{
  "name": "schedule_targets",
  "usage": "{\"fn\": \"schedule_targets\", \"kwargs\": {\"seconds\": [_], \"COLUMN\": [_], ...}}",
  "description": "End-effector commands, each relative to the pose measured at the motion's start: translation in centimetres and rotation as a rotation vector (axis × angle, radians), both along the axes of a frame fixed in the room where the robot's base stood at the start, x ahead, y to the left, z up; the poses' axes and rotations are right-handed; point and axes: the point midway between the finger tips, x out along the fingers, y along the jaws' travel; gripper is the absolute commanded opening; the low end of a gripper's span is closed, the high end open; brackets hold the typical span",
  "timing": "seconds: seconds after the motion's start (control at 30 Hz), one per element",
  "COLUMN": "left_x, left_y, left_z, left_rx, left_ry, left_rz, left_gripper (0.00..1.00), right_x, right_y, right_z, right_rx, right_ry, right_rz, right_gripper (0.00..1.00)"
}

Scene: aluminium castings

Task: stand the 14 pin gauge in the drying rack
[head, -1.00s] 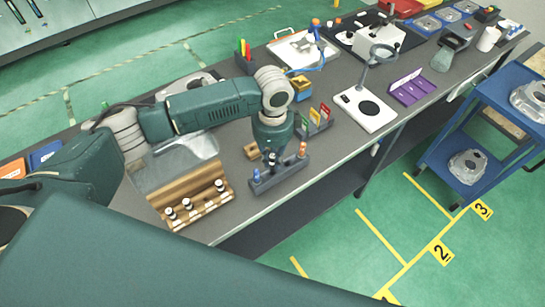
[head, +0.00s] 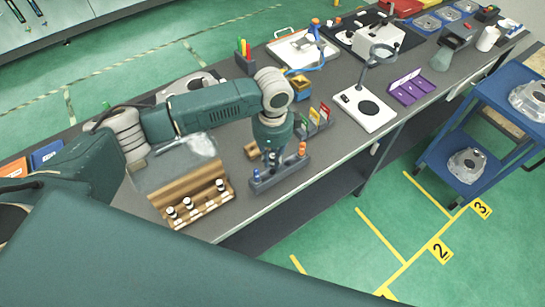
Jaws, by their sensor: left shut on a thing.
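A dark grey rack (head: 283,177) stands on the bench with a blue-topped pin (head: 257,175) at its left end and an orange-topped pin (head: 302,149) near its right end. My left gripper (head: 270,155) points down over the rack, between these two pins. It is shut on a small dark piece, apparently a pin gauge, mostly hidden by the fingers. I cannot tell whether the piece touches the rack. Several black-and-white pin gauges (head: 187,203) stand in an open wooden case (head: 207,206) to the left. The number 14 is not readable. My right gripper is not in view.
A magnifier stand (head: 365,108) and a purple tray (head: 411,88) lie to the right. Bare bench lies right of the rack.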

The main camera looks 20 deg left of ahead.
Motion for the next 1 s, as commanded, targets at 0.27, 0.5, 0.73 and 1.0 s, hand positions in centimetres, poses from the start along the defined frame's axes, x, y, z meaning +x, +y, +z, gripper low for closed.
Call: {"fn": "schedule_targets", "kwargs": {"seconds": [0.27, 0.5, 0.73, 1.0], "left_x": [0.00, -0.02, 0.01, 0.00], "left_y": [-0.01, -0.04, -0.06, -0.03], "left_z": [0.03, 0.14, 0.07, -0.01], "left_rx": [0.000, -0.001, -0.001, -0.001], "left_ry": [0.000, 0.001, 0.000, 0.000], "left_rz": [0.000, 0.000, 0.000, 0.000], "left_gripper": [0.00, 0.00, 0.00, 0.00], "right_x": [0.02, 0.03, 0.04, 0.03], "right_y": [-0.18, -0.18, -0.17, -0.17], "right_z": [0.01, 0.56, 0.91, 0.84], "right_rx": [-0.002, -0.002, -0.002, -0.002], "right_ry": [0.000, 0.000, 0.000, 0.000], "right_rz": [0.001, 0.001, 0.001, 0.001], "right_gripper": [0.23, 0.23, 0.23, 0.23]}}
